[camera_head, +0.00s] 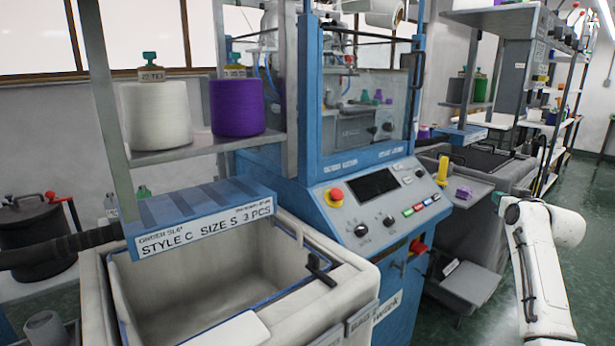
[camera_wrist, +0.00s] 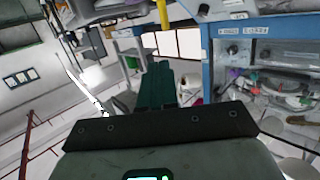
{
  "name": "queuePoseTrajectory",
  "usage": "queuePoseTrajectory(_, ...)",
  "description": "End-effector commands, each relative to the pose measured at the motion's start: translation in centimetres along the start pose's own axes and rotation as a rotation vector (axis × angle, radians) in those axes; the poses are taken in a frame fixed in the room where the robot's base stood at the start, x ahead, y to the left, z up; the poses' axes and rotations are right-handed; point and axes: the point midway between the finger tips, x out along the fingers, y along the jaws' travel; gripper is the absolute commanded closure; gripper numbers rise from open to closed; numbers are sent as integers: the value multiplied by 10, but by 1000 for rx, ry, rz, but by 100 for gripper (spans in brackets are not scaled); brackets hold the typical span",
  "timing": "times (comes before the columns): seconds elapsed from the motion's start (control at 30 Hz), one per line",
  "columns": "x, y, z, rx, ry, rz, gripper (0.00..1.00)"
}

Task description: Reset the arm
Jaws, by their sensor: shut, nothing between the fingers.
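My arm, white with a dark cable along it, stands at the right edge of the head view. Its end is bent, and my gripper cannot be made out there. In the wrist view my gripper (camera_wrist: 160,78) shows as dark green fingers close together beyond a black bar. It is shut and empty, clear of everything near it. The wrist view is strongly tilted, with walls, windows and a blue machine frame behind the fingers.
A blue knitting machine (camera_head: 378,207) with a control panel stands in the middle. A grey bin (camera_head: 345,265) labelled style C, size S stands before it. White (camera_head: 157,115) and purple (camera_head: 237,108) yarn cones sit on a shelf. Green floor (camera_head: 588,190) is open at the right.

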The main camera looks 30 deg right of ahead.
Motion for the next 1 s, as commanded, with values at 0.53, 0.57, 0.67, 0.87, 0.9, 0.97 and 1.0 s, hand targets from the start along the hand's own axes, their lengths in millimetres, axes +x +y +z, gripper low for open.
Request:
queuePoseTrajectory(0.53,-105,-226,228,-61,-482,-279,100)
queuePoseTrajectory(0.57,-117,-237,241,-71,-515,-292,100)
queuePoseTrajectory(0.67,-165,-267,282,-106,-626,-337,100)
queuePoseTrajectory(0.87,-280,-300,351,-210,-862,-405,100)
queuePoseTrajectory(0.9,-305,-302,362,-236,-909,-415,100)
queuePoseTrajectory(0.97,-344,-301,376,-280,-983,-425,100)
queuePoseTrajectory(1.0,-368,-298,383,-309,-1028,-430,100)
